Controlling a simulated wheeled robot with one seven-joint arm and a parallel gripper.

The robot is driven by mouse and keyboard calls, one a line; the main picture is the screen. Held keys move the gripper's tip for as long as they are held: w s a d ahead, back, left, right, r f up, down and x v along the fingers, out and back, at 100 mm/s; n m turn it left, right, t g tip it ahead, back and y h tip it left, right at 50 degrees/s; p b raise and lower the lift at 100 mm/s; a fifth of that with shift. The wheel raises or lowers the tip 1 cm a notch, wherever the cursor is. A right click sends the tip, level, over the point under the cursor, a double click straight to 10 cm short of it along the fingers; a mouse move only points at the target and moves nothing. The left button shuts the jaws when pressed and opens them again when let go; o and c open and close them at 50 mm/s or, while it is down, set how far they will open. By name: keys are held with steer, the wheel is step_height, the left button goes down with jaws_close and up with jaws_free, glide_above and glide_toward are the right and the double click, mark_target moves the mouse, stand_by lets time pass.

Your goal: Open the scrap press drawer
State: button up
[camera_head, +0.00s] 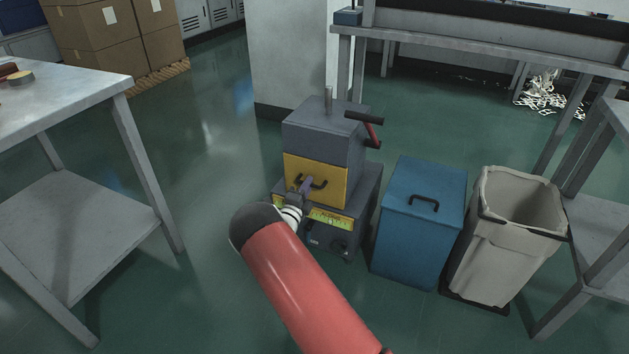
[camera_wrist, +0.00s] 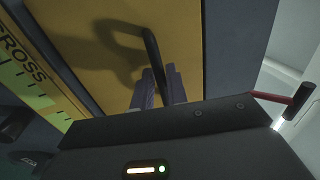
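The scrap press (camera_head: 322,140) is a grey box-shaped machine on a lower grey base. Its yellow drawer front (camera_head: 330,184) has a dark loop handle (camera_head: 308,181) and looks flush with the housing. In the wrist view the yellow front (camera_wrist: 195,35) fills the upper middle, and the handle (camera_wrist: 153,52) rises from between my fingers. My gripper (camera_head: 302,190) is at the drawer front. In the wrist view my gripper's purple fingers (camera_wrist: 161,86) lie close on both sides of the handle bar and look shut on it. The fingers' lower part is hidden by the gripper body.
A blue lidded bin (camera_head: 415,235) and a beige open bin (camera_head: 505,245) stand right of the press. A metal table (camera_head: 75,88) is at left and a workbench (camera_head: 480,48) at the back. A red-handled lever (camera_head: 370,132) juts from the press. Green floor left of the press is clear.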

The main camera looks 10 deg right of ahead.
steer(key=shift+w+d+r, duration=0.1)
steer(key=shift+w+d, duration=0.2)
steer(key=shift+w, duration=0.05)
jaws_close()
